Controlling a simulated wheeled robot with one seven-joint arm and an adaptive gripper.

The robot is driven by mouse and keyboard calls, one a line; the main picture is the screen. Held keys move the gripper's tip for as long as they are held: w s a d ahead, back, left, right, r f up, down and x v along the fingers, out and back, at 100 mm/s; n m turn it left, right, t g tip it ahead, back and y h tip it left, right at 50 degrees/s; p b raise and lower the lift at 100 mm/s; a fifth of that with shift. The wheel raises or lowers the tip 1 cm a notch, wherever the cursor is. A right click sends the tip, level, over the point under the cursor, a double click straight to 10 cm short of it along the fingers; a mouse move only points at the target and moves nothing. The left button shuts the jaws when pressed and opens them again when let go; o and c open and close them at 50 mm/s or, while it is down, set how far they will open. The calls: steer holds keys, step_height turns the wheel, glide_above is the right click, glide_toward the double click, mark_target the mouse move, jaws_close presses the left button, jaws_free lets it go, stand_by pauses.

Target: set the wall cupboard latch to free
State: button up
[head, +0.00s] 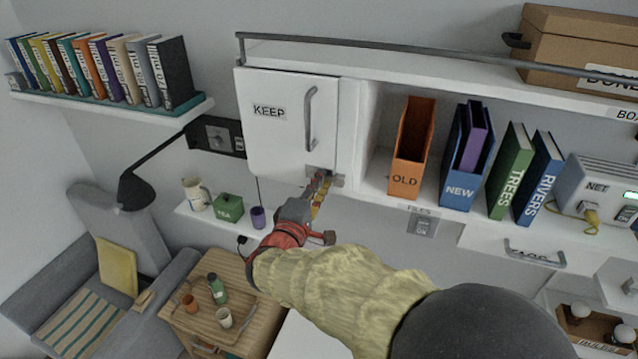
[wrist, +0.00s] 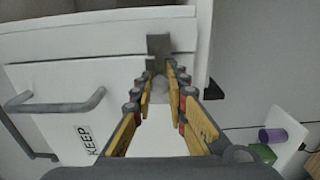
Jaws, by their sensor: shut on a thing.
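The wall cupboard (head: 270,150) has a white door marked KEEP with a grey bar handle (head: 311,118); the door looks closed. The latch (head: 338,181) is a small grey metal fitting at the door's lower right corner. In the wrist view, the latch plate (wrist: 159,46) shows just beyond my fingertips. My gripper (head: 320,184) reaches up to this corner from below. In the wrist view, my gripper (wrist: 161,88) has its yellow-padded fingers on both sides of a pale latch knob and is shut on it. The fingers partly hide the latch, so its setting is unclear.
Right of the door is an open shelf (head: 376,185) with an orange OLD file (head: 412,150) and a blue NEW file (head: 455,175). Below the cupboard, a small shelf (head: 222,226) holds a jug, a green box and a purple cup. A rail (head: 400,48) runs along the top.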

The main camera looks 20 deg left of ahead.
mark_target(312, 173)
steer(key=shift+f, duration=0.1)
jaws_close()
steer(key=shift+a+b, duration=0.2)
steer(key=shift+b, duration=0.15)
steer(key=shift+a+f+b, duration=0.1)
steer(key=shift+a+b, duration=1.1)
steer(key=shift+b, duration=0.05)
steer(key=o, duration=0.6)
jaws_free()
steer(key=shift+w+a, duration=0.1)
steer(key=shift+a, duration=0.05)
steer(key=shift+o, duration=0.9)
